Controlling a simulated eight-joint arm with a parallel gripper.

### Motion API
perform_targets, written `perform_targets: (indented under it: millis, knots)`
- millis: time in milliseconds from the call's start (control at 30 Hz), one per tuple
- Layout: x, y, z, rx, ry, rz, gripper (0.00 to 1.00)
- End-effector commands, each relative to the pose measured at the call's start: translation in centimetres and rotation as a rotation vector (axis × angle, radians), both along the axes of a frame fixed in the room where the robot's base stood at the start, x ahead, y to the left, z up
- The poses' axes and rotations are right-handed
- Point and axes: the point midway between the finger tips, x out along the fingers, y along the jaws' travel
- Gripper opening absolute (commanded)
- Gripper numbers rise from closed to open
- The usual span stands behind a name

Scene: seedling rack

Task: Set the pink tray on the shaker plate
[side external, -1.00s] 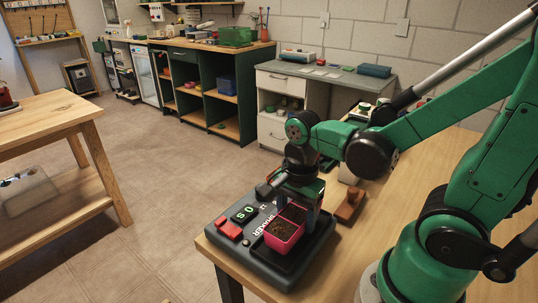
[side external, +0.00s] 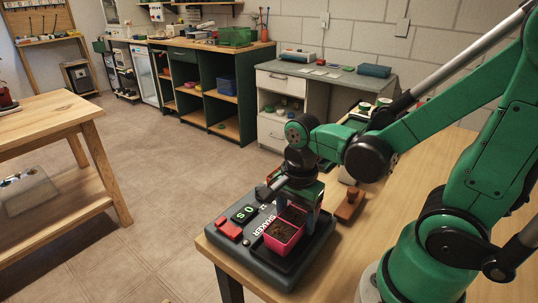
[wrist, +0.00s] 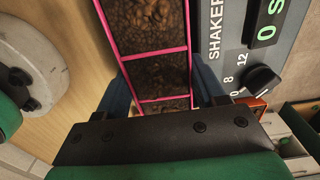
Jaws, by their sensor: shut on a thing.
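The pink tray (side external: 281,237) holds dark soil in compartments. In the side view it is on or just above the black plate of the shaker (side external: 262,255); I cannot tell whether it touches. My gripper (side external: 298,208) is above the tray, shut on it. In the wrist view the tray (wrist: 153,50) runs up between the two blue fingers of my gripper (wrist: 160,92). The shaker's grey panel with its label, dial and green display (wrist: 265,40) is to the right of the tray in that view.
The shaker stands at the near left end of the wooden bench (side external: 385,215). A brown wooden block with a knob (side external: 349,205) sits just right of the shaker. A separate wooden table (side external: 50,115) is across the floor at left.

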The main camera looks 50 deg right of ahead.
Motion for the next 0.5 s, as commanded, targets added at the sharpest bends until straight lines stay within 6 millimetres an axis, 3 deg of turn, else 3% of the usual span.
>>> perform_targets:
  millis: [333, 367, 400, 500]
  knots:
    - [0.04, 0.00, -0.72, 0.000, 0.000, 0.000, 0.04]
    - [0.03, 0.00, -0.69, 0.000, 0.000, 0.000, 0.71]
    - [0.03, 0.00, -0.68, 0.000, 0.000, 0.000, 0.76]
    - [0.03, 0.00, -0.68, 0.000, 0.000, 0.000, 0.76]
